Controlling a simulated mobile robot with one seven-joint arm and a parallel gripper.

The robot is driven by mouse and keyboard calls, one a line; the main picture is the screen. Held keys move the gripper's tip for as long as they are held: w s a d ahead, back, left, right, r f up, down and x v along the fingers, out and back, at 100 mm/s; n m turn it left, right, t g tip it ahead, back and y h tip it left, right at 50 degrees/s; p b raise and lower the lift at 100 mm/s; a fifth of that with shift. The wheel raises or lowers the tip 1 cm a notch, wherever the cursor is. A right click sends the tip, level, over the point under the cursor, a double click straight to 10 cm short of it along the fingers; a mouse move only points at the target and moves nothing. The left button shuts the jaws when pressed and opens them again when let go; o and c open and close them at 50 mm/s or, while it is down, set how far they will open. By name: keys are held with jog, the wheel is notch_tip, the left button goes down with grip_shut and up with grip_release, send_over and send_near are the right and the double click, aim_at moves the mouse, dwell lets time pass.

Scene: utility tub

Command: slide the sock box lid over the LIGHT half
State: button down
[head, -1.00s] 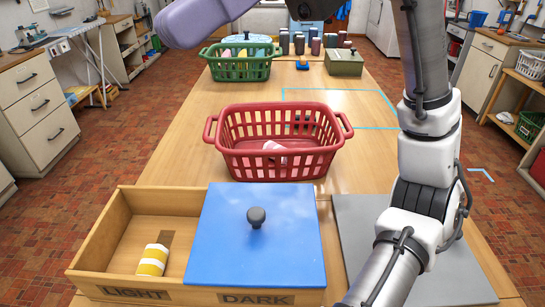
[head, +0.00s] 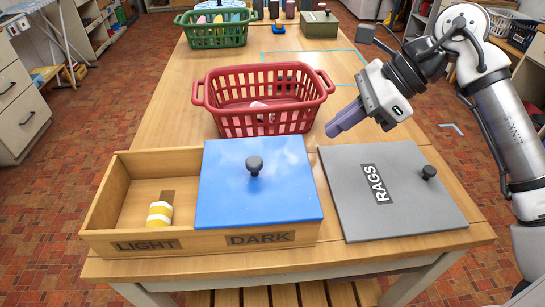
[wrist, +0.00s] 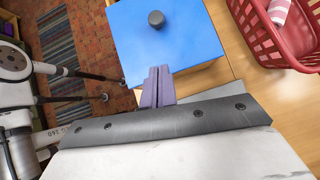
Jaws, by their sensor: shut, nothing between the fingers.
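The wooden sock box (head: 100,218) stands at the table's near left, with its LIGHT half at left and DARK half at right. The blue lid (head: 225,190) with a dark knob (head: 254,165) covers the DARK half. The LIGHT half is open and holds a yellow-and-white rolled sock (head: 159,214). My gripper (head: 334,131) is shut and empty, in the air to the right of the lid and near the red basket. In the wrist view, my purple fingers (wrist: 157,84) are together, with the blue lid (wrist: 175,50) and its knob (wrist: 155,18) beyond them.
A red basket (head: 262,120) with a pink-and-white item stands behind the box. A grey lid marked RAGS (head: 400,210) lies at the right, with its own knob. A green basket (head: 215,35) and a green box (head: 320,25) are farther back.

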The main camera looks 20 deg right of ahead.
jog(key=shift+d+f, duration=0.15)
jog(key=p, duration=0.3)
send_near(276, 175)
jog(key=shift+w+a+f, duration=0.2)
jog(key=shift+a, duration=0.2)
jog(key=shift+w+a+f, duration=0.2)
jog(key=shift+a+f, duration=0.05)
jog(key=shift+a, duration=0.15)
jog(key=a, duration=0.1)
jog(key=w+a+p, duration=0.1)
jog(key=a+f, duration=0.1)
jog(key=shift+w+p, duration=0.25)
jog(key=shift+p, duration=0.1)
jog(key=shift+w+a+f, duration=0.25)
jog(key=shift+a+f, duration=0.05)
jog(key=shift+a, duration=0.25)
jog(key=shift+a, duration=0.1)
